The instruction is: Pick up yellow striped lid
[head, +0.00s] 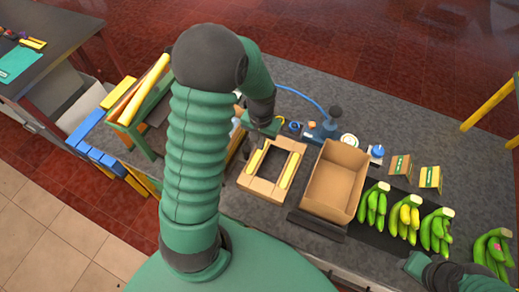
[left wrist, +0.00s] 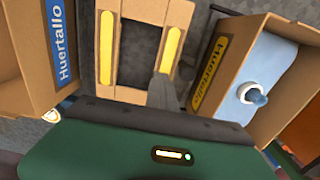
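The yellow striped lid (head: 285,170) is a flat cardboard frame with a dark rectangular opening and a yellow stripe on each side. It lies on the grey counter, left of an open cardboard box. In the left wrist view the lid (left wrist: 106,50) is at the upper middle. My left gripper (head: 262,128) is near the lid's far edge, partly hidden by my arm. In the left wrist view one grey finger (left wrist: 163,88) shows in front of the opening; no grip on the lid is visible. My right gripper (head: 420,264) is at the lower right, away from the lid, its fingers unclear.
The open cardboard box (head: 335,182) stands right of the lid. A box with a yellow label (left wrist: 211,75) holds a pale blue bag (left wrist: 265,80) close on the lid's other side. Green and yellow bananas (head: 405,217) lie further right. Small items and a blue hose (head: 300,93) are behind.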

